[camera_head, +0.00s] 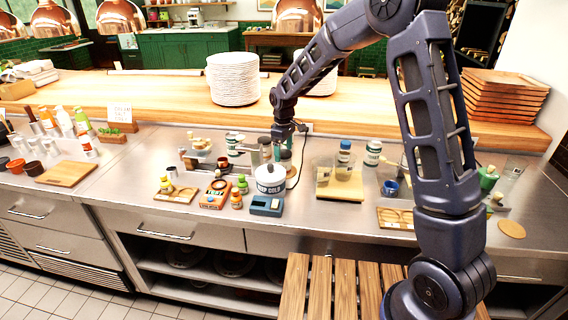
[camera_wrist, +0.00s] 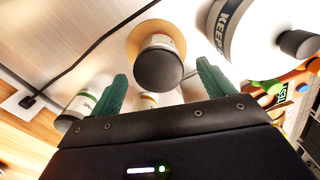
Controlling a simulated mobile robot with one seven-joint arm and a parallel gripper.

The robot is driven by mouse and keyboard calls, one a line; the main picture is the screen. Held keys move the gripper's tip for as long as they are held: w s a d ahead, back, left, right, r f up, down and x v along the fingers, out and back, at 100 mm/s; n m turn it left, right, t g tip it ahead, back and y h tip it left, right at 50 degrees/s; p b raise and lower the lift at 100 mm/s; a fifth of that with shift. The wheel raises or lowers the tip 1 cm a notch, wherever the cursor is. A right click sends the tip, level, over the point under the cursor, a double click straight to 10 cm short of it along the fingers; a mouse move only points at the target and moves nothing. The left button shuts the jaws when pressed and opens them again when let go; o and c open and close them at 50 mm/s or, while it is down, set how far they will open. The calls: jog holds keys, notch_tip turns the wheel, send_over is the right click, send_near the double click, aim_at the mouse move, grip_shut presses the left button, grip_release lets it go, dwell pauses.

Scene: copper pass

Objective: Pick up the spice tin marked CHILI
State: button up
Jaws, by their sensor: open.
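In the wrist view, my gripper (camera_wrist: 162,72) is open, with one green finger on each side of a dark-lidded spice tin (camera_wrist: 158,66). That tin stands on a tan disc; its label is too hidden to read. Another tin (camera_wrist: 82,106) with a green-banded label, partly readable as ending in "ME", is outside the left finger. A further pale item (camera_wrist: 146,101) shows partly between the fingers. I cannot make out the word CHILI on any tin. In the head view, my gripper (camera_head: 282,148) points down over the tins behind the white pot (camera_head: 270,184).
The white pot marked KEEP (camera_wrist: 238,28) stands close to the right finger. A dark cable (camera_wrist: 95,48) runs across the counter at left. In the head view, a blue scale-like box (camera_head: 266,207), an orange box (camera_head: 215,195) and a wooden board (camera_head: 340,186) lie nearby.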

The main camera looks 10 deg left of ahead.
aim_at(284, 162)
jog(key=shift+d+f, duration=0.1)
jog(key=shift+f, duration=2.25)
jog(key=c, duration=1.2)
jog(key=shift+c, duration=0.3)
jog(key=shift+r, duration=0.1)
